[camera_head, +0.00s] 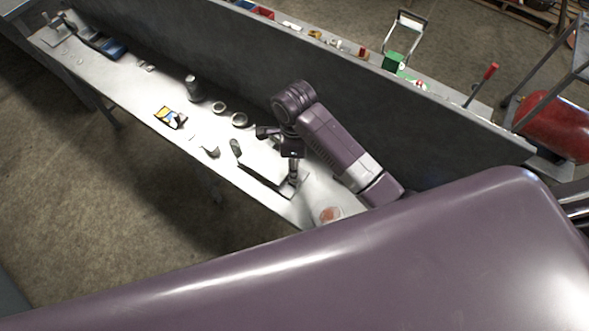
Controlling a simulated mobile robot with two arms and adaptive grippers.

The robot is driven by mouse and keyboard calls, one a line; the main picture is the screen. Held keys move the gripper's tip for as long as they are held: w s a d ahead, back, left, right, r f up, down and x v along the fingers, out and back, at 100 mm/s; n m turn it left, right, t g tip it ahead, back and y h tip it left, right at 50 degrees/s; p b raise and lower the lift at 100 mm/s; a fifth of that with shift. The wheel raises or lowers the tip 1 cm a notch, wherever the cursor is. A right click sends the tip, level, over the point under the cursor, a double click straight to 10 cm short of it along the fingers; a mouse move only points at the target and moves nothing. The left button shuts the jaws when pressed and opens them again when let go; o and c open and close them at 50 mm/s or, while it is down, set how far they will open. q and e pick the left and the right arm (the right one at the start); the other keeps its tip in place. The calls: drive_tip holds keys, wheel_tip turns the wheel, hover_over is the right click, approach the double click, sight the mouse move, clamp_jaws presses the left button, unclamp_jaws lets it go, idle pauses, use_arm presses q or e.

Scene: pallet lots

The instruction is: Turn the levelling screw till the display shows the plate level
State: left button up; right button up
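A pale plate (262,166) with a dark front edge lies near the right end of the long white bench (140,98). My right gripper (279,157) is over the plate's right part, with its dark fingers spread apart and nothing visible between them. One finger points left and the other reaches down by the plate's right end. I cannot tell whether it touches. A small dark rounded object (235,147) is at the plate's left corner. I cannot make out the levelling screw or any display reading. My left gripper is not in view.
A colourful flat item (171,117), a dark canister (193,88), two ring-shaped items (239,120) and a small cup (211,150) are left of the plate. A reddish round item (329,214) is at the right end. A grey partition (400,122) runs behind.

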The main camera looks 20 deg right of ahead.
drive_tip(key=shift+f+p, duration=0.4)
drive_tip(key=shift+f, duration=2.4)
clamp_jaws()
